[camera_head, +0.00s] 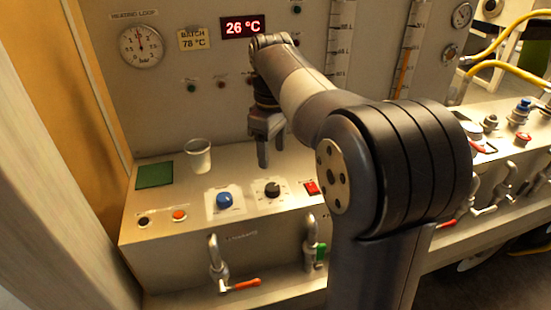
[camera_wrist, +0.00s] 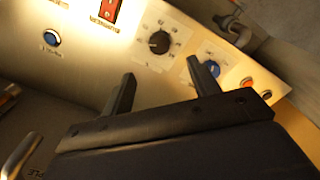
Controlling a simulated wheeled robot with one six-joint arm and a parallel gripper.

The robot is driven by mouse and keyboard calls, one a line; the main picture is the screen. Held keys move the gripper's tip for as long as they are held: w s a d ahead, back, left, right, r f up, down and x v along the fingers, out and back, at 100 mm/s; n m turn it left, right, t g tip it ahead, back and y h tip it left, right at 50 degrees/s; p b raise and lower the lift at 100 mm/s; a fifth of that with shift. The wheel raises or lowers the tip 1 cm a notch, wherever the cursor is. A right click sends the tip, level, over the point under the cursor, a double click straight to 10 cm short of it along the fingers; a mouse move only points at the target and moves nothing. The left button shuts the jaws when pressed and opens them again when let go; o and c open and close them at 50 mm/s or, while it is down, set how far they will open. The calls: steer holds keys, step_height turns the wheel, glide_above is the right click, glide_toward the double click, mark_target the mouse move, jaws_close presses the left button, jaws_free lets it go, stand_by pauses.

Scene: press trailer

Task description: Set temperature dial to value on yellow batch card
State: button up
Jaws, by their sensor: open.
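The yellow batch card (camera_head: 193,39) on the back panel reads "BATCH 78 °C". The red display (camera_head: 243,27) beside it reads 26 °C. A black dial (camera_head: 272,189) with a printed scale sits on the sloped console; it also shows in the wrist view (camera_wrist: 159,42). A blue knob (camera_head: 224,200) is left of it in the head view. My gripper (camera_head: 270,160) points down above and behind the black dial, apart from it. In the wrist view its two fingers (camera_wrist: 163,85) are spread and empty, with the dial beyond them. The dial's exact setting is too small to read.
A white cup (camera_head: 198,156) and a green pad (camera_head: 154,175) are on the console's left. A red switch (camera_head: 311,187) is right of the dial. Orange (camera_head: 179,215) and black (camera_head: 143,220) buttons are at the left front. A red-handled tap (camera_head: 240,285) is below.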

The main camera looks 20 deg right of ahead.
mark_target(272, 187)
step_height(272, 187, down, 10)
steer(key=shift+f+b, duration=0.25)
steer(key=shift+b, duration=0.55)
steer(key=c, duration=1)
